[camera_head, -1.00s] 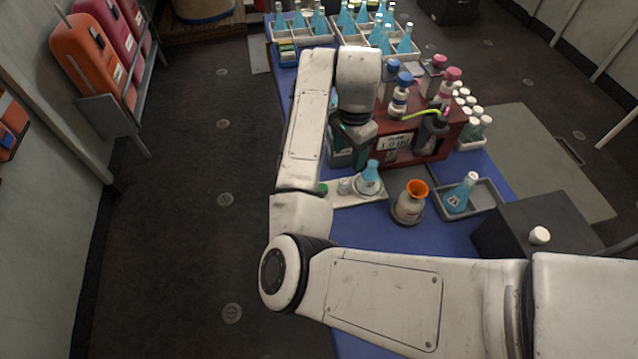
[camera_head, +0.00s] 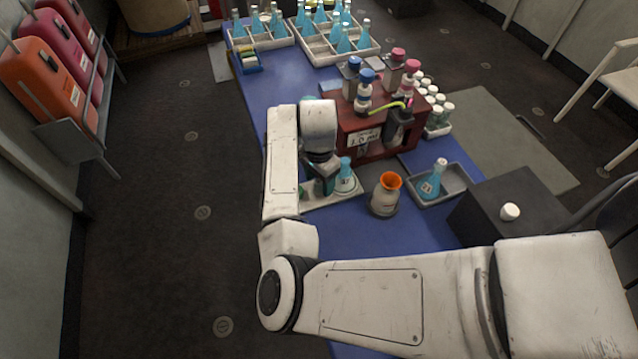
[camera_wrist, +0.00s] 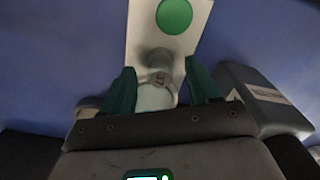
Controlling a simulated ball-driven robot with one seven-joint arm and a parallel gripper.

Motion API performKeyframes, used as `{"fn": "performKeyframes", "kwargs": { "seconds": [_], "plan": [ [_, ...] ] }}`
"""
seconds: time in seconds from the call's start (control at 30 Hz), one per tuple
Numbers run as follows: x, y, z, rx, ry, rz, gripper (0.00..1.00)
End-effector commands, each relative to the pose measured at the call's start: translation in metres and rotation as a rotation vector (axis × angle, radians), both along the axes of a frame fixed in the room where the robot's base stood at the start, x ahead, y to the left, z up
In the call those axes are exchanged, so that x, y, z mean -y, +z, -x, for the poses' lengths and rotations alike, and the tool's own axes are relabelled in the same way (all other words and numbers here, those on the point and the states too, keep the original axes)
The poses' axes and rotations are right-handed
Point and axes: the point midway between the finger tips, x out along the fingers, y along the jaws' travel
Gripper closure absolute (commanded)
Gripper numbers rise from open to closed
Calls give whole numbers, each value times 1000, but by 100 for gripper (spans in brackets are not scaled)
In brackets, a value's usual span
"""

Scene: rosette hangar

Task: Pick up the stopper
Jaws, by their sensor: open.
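In the wrist view, a small grey, glassy piece with a narrow neck, which looks like the stopper (camera_wrist: 160,80), is on or over a white tray (camera_wrist: 146,25) with a green disc. My gripper (camera_wrist: 160,68) is open, with one green finger on each side of this piece. I cannot tell whether the fingers touch it. In the head view, my gripper is low at the left end of the white tray (camera_head: 318,201), beside a blue flask (camera_head: 344,180). My gripper and wrist hide the stopper there.
A red-brown rack (camera_head: 352,122) with bottles stands close behind my gripper. A bottle with an orange mouth (camera_head: 385,196) and a grey tray (camera_head: 462,182) holding a blue flask (camera_head: 433,181) are to the right. A dark box (camera_head: 495,212) stands farther right. Blue tabletop (camera_head: 350,238) is clear in front.

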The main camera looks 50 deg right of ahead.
Motion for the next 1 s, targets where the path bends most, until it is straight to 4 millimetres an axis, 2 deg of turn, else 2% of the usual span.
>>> {"fn": "performKeyframes", "kwargs": {
  "seconds": [0.27,0.87,1.0],
  "plan": [
    [0,-2,0,1,0,-1,42],
    [0,-2,0,1,0,-1,99],
    [0,-2,0,1,0,-1,99]
  ]
}}
